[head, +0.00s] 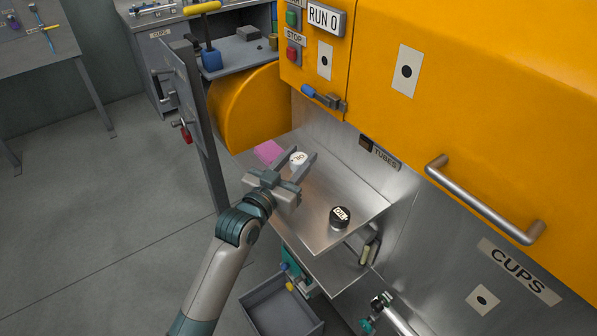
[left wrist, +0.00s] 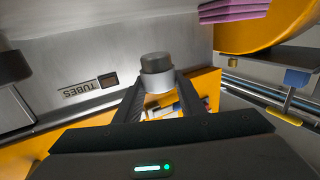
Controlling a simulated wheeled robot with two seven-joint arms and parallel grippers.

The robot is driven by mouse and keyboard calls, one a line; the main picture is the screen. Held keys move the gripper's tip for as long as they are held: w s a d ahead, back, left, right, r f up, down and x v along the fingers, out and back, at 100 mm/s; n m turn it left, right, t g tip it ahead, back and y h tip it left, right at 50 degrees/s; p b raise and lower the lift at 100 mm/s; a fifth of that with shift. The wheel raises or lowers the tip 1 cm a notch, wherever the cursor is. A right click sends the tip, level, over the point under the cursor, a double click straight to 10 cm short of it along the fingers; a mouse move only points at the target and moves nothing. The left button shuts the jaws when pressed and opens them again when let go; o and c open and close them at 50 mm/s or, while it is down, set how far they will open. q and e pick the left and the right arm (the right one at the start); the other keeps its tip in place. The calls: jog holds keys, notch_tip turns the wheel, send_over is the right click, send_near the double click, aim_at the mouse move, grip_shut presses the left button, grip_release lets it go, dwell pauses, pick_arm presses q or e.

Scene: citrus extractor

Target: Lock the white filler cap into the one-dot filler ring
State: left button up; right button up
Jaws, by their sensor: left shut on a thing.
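The white filler cap (head: 298,158) has dark lettering on top and sits between the fingers of my left gripper (head: 293,165), above the steel shelf. In the left wrist view the cap (left wrist: 157,84) shows a pale band with a dark grey part beyond it. My left gripper (left wrist: 153,100) is shut on it. I cannot make out a one-dot filler ring in either view.
A black lettered cap (head: 340,217) stands on the steel shelf (head: 318,205). A pink stack (head: 268,152) lies beyond my left gripper. The orange machine housing (head: 470,110), with a bar handle (head: 480,200), borders the right. A grey bin (head: 282,308) sits below.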

aim_at(298, 158)
pick_arm(q)
jog(key=shift+r+b, duration=0.4)
jog(key=shift+r, duration=1.9)
jog(key=s+a+f+n+t+y+b, duration=0.1)
jog(key=s+a+f+n+y+b, duration=0.1)
jog(key=s+a, duration=0.4)
jog(key=s+a+f+n+t+y+b, duration=0.1)
jog(key=s+a+f+n+y+b, duration=0.2)
jog(key=a, duration=1.1)
jog(key=s+f+n+y, duration=0.1)
jog(key=s+y, duration=0.2)
jog(key=y, duration=0.1)
jog(key=shift+s+f, duration=0.3)
jog(key=shift+f, duration=0.1)
